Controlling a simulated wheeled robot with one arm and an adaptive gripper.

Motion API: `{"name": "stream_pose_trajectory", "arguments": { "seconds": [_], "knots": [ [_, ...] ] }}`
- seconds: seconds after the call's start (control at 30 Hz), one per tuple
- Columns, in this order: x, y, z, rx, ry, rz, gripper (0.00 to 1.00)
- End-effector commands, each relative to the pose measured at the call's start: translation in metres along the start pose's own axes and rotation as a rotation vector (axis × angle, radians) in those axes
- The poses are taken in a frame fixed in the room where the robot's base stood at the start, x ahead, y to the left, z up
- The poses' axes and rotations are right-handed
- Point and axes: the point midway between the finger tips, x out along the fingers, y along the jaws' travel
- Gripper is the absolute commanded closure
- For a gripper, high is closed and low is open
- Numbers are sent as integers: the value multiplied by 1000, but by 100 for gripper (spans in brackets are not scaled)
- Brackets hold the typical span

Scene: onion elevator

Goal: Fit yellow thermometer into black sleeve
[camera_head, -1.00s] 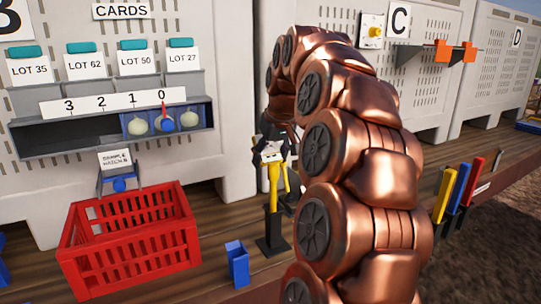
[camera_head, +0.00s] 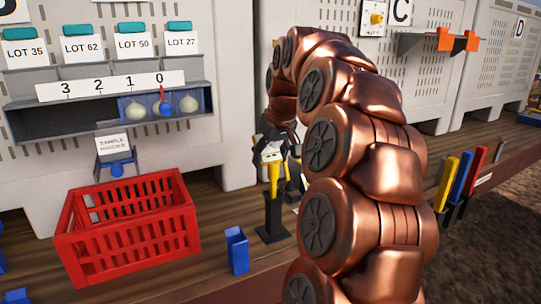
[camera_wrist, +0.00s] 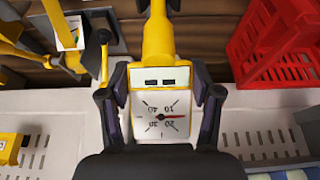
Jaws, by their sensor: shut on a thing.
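The yellow thermometer (camera_head: 274,178) is upright in my gripper, with its white dial facing the wrist camera (camera_wrist: 160,118). My gripper (camera_head: 270,153) is shut on its head; in the wrist view the dark fingers (camera_wrist: 161,105) press on both sides of the dial. The black sleeve (camera_head: 273,220) stands on the wooden deck directly below. The yellow stem's lower end runs into the sleeve's top, with part of the stem showing above it. In the wrist view only a dark bit of the sleeve (camera_wrist: 158,5) shows at the top edge.
A red crate (camera_head: 128,226) stands to the left and a blue holder (camera_head: 237,249) stands nearer the front. Another dark holder with yellow parts (camera_wrist: 95,30) is close beside the thermometer. Yellow, blue and red pieces (camera_head: 460,178) stand at the right. A grey wall rises behind.

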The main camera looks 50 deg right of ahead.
Motion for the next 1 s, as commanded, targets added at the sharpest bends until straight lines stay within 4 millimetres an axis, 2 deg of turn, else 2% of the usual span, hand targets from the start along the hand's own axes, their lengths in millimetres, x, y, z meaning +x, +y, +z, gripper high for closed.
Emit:
{"name": "stream_pose_trajectory", "arguments": {
  "seconds": [0.33, 0.37, 0.63, 1.0],
  "knots": [
    [1, 0, 1, 0, 0, 0, 100],
    [1, 0, 1, 0, 0, 0, 35],
    [2, 0, 1, 0, 0, 0, 7],
    [0, 0, 1, 0, 0, 0, 7]
  ]
}}
